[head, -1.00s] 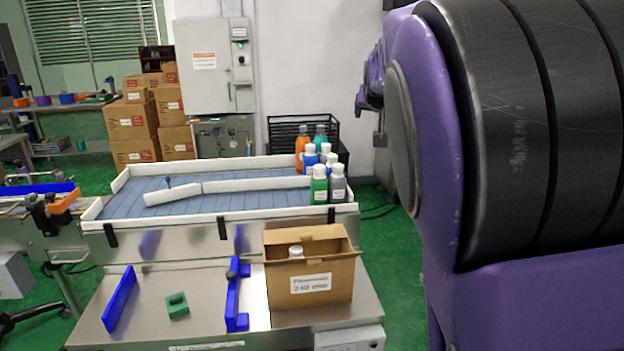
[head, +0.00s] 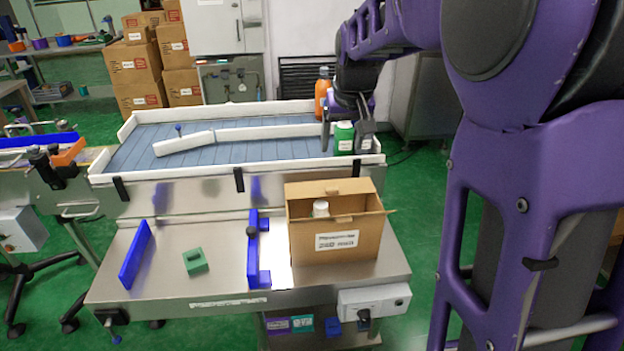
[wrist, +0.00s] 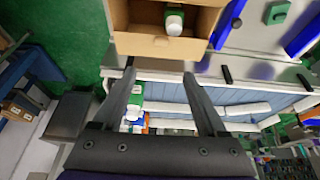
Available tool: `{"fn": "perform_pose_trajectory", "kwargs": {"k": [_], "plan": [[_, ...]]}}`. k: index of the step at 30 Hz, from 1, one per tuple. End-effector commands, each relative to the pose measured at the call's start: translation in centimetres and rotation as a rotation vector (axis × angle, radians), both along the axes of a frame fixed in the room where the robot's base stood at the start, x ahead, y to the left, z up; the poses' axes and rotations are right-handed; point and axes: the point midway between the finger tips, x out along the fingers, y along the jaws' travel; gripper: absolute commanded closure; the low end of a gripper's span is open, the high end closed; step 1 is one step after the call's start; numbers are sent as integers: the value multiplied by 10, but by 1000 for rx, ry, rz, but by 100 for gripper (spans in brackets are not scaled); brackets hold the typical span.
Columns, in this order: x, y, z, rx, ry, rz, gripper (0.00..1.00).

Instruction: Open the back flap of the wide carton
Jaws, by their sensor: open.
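The wide carton (head: 335,246) is a brown box with a white label. It stands at the right of the metal table, its top at least partly open. A white-capped bottle (head: 320,208) stands inside. The carton's back flap (head: 330,188) shows as a tan panel along the far top edge; its exact angle is unclear. In the wrist view a tan flap (wrist: 150,45) runs along the carton's near edge, just beyond my fingertips. My gripper (head: 346,145) points down behind the carton, near the conveyor's right end. Its fingers (wrist: 159,72) are apart with nothing held between them.
Behind the table is a blue conveyor (head: 140,152) with white rails. A green bottle (head: 344,138) and an orange bottle (head: 322,92) stand at its right end, close to my gripper. Blue guides (head: 253,250) and a green block (head: 195,261) are left of the carton.

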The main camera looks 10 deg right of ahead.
Motion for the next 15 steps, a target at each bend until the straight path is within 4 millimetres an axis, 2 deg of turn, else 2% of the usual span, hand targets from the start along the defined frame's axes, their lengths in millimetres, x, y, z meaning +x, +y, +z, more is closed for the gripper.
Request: {"fn": "perform_pose_trajectory", "kwargs": {"k": [5,15], "plan": [[1,1,-11,1,8,5,25],[27,1,-75,2,8,4,25]]}}
